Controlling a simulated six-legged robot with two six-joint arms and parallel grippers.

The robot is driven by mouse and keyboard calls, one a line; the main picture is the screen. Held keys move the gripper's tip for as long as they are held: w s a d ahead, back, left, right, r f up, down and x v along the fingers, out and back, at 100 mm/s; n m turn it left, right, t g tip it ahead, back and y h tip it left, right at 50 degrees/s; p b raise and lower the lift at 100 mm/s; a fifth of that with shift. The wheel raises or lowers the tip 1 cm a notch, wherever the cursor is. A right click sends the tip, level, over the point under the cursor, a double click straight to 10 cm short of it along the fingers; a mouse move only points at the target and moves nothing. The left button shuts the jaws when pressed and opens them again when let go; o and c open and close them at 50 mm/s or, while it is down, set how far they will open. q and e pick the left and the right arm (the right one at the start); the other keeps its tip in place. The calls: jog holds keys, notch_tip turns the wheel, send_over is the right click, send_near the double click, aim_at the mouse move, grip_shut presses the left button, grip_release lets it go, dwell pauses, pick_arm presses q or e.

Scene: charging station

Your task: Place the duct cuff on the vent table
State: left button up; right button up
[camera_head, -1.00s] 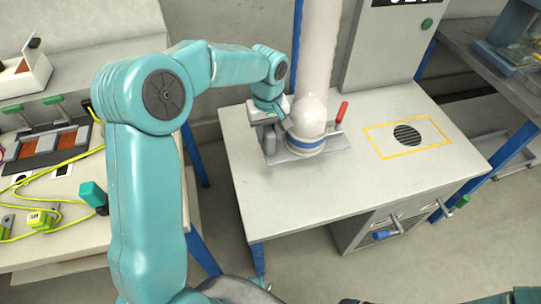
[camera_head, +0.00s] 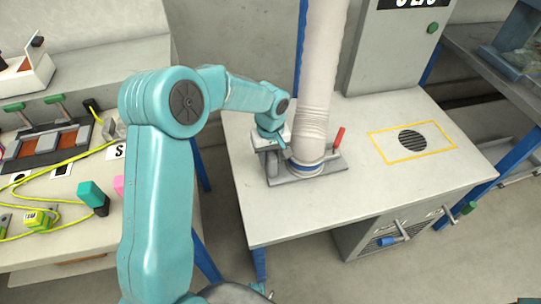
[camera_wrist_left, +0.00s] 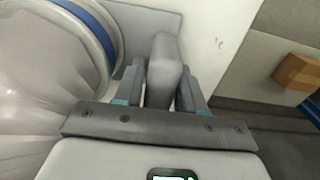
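The duct cuff (camera_head: 308,172) is a blue-ringed collar on a flat grey plate at the lower end of a pale ribbed duct (camera_head: 315,120). It is over the left part of the vent table (camera_head: 300,218); the plate looks level, but I cannot tell whether it touches the tabletop. A red lever (camera_head: 338,137) stands on its right side. My left gripper (camera_head: 274,160) is at its left side. In the left wrist view the fingers (camera_wrist_left: 162,90) close on both sides of the cuff's grey handle (camera_wrist_left: 164,65). My right gripper is not in view.
A dark round vent grille (camera_head: 412,141) in a yellow outline (camera_head: 390,160) lies right of the cuff on the clear tabletop. A grey cabinet (camera_head: 390,50) stands behind. A bench with yellow cables (camera_head: 60,165) is at the left, a shelf (camera_head: 490,65) at the right.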

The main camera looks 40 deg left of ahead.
pick_arm(q)
jog(key=shift+o, duration=1.2)
jog(key=shift+r, duration=0.1)
jog(key=shift+r, duration=0.25)
notch_tip(320, 180, up, 12)
jog(key=p, duration=0.2)
jog(key=shift+f, duration=0.15)
